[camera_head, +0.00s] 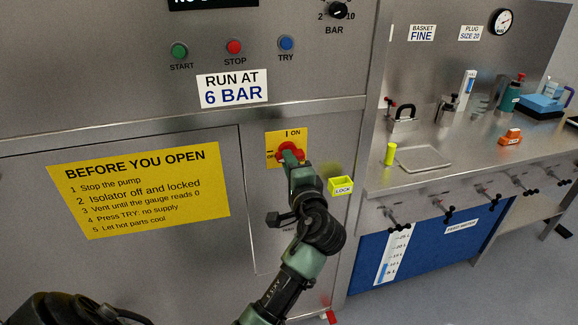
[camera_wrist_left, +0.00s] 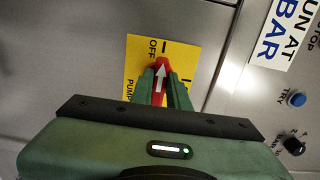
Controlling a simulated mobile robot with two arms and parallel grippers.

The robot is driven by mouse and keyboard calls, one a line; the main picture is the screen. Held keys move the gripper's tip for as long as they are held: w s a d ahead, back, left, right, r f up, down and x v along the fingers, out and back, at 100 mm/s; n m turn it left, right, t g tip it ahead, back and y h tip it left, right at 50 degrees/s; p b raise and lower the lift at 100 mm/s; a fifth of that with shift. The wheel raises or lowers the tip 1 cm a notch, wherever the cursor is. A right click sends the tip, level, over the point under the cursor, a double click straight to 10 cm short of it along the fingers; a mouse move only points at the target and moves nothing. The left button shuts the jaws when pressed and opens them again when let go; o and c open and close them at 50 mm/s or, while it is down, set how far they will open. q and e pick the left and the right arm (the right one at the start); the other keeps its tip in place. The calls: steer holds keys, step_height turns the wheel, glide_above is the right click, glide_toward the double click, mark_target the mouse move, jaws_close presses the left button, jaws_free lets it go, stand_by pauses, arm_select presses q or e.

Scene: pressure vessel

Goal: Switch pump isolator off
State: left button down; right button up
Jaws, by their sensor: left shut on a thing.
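The pump isolator has a red handle (camera_wrist_left: 161,63) with a white arrow on a yellow plate (camera_head: 299,134). The plate reads I ON at the top and OFF at the left. The wrist view is turned; there the arrow points up, toward the OFF mark of the plate (camera_wrist_left: 133,62). My left gripper (camera_wrist_left: 163,88) is shut on the handle, one green finger on each side of it. In the head view, my left gripper (camera_head: 291,158) covers much of the handle and the lower plate. My right gripper is not in view.
A yellow LOCK holder (camera_head: 341,186) sits just right of the isolator. START (camera_head: 179,50), STOP (camera_head: 234,47) and TRY (camera_head: 286,43) buttons are above. A yellow instruction sign (camera_head: 142,188) is at left. A bench with a tray (camera_head: 423,158) and several clamps stands at right.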

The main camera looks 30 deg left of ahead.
arm_select(q)
steer(key=shift+f, duration=0.1)
stand_by(0.3)
steer(key=c, duration=1.4)
jaws_free()
steer(key=shift+o, duration=0.2)
steer(key=b+v, duration=0.1)
steer(key=v, duration=0.7)
steer(key=shift+b, duration=0.4)
